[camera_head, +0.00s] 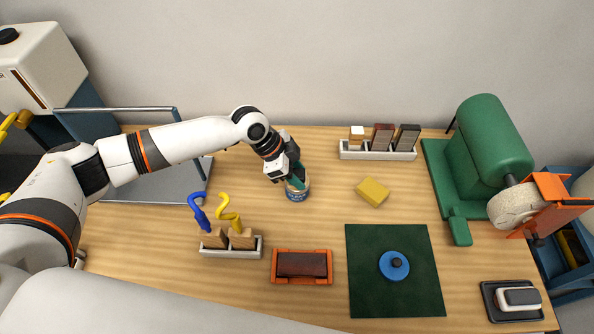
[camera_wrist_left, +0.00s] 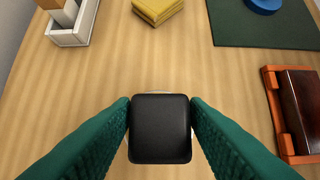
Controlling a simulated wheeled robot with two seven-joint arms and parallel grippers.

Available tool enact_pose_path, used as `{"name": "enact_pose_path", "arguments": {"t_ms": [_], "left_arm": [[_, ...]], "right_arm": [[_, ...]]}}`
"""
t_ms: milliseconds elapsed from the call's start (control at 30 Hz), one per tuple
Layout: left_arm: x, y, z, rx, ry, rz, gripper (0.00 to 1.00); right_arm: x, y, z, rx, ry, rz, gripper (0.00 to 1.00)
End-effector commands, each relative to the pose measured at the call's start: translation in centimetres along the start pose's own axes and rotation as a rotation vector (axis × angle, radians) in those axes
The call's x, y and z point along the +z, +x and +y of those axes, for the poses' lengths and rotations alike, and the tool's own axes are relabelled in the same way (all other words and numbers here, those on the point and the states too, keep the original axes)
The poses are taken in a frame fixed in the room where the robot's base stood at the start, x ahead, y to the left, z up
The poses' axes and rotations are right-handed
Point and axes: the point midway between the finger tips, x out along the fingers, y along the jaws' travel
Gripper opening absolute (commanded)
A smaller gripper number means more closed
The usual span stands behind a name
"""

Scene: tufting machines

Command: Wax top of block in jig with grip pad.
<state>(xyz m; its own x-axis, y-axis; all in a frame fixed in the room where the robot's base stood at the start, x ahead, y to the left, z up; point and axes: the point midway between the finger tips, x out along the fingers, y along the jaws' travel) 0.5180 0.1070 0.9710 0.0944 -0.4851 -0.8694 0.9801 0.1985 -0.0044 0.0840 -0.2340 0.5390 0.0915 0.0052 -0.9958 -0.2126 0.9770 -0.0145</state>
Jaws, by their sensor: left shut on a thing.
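My left gripper (camera_head: 296,180) has its green fingers shut on the black-topped grip pad (camera_wrist_left: 160,128), held just over or in a small tin (camera_head: 298,194) with a blue label. The fingers hide most of the pad in the head view, and the pad covers most of the tin in the wrist view. I cannot tell whether they touch. The jig (camera_head: 302,283), an orange frame, lies in front of the tin and holds a dark brown block (camera_head: 302,264); the block also shows at the right in the wrist view (camera_wrist_left: 304,105). My right gripper is not in view.
A brush holder (camera_head: 230,252) stands left of the jig. A green mat (camera_head: 420,300) with a blue disc (camera_head: 393,265) and a green wheel machine (camera_head: 490,140) are on the right.

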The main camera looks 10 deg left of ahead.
Motion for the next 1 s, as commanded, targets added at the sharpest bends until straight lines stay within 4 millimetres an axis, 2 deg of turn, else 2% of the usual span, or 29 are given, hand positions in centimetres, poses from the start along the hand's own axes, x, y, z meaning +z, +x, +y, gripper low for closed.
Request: {"name": "enact_pose_path", "arguments": {"t_ms": [100,700,1000], "left_arm": [[0.7,-1.2,0.0,0.001,0.000,-0.002,0.23],[3.2,-5.5,0.1,0.003,0.001,-0.004,0.23],[3.4,-5.8,0.1,0.003,0.001,-0.003,0.23]], "right_arm": [[0.1,-1.2,0.0,0.000,0.000,0.000,0.85],[0.5,-5.5,-0.1,0.000,0.000,0.000,0.85],[0.5,-5.8,-0.2,-0.001,0.000,0.001,0.85]]}}
